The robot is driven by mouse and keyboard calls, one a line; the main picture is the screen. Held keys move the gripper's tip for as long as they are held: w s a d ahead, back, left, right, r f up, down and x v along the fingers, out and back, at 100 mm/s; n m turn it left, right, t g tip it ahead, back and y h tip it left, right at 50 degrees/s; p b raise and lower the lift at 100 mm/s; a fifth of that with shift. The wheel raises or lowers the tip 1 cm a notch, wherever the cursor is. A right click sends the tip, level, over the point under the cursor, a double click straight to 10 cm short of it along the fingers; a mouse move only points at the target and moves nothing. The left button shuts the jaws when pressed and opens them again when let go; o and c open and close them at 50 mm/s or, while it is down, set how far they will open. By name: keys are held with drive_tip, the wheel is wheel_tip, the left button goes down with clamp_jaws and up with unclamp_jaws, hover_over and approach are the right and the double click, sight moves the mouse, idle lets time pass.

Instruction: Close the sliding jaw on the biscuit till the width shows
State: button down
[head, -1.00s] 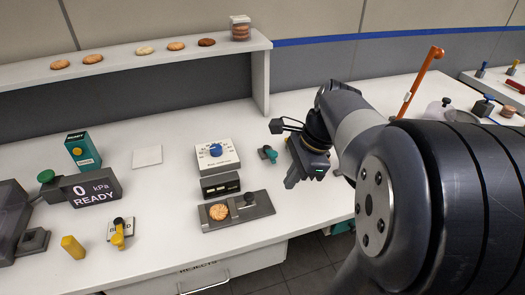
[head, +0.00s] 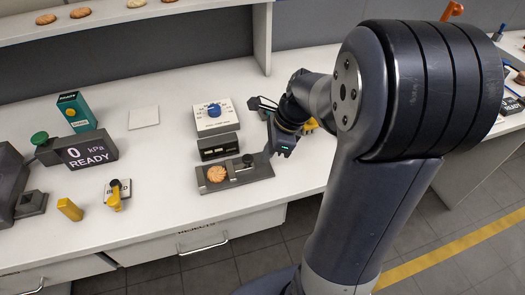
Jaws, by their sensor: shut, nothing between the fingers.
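A round golden biscuit (head: 216,174) lies flat on the left part of a grey sliding gauge (head: 208,187) on the white bench. The sliding jaw (head: 240,168), a dark block with a black knob, stands just right of the biscuit; I cannot tell whether they touch. The dark display box (head: 219,147) stands behind the gauge, and I read no figure on it. My gripper (head: 272,154) is shut and empty, pointing down by the gauge's right end, to the right of the jaw. Its fingertips are small and dark here, so their height above the gauge is unclear.
A white box with a blue dial (head: 214,116) stands behind the display. A pressure unit reading 0 kPa READY (head: 88,153), a teal carton (head: 76,111) and a yellow block (head: 70,209) are at left.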

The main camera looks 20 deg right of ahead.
drive_tip(key=shift+w+a, duration=0.15)
drive_tip(key=shift+a, duration=0.5)
drive_tip(key=shift+w+a+r+p, duration=0.1)
drive_tip(key=shift+a+r+p, duration=0.05)
drive_tip(key=shift+a+p, duration=0.5)
drive_tip(key=shift+d, duration=0.1)
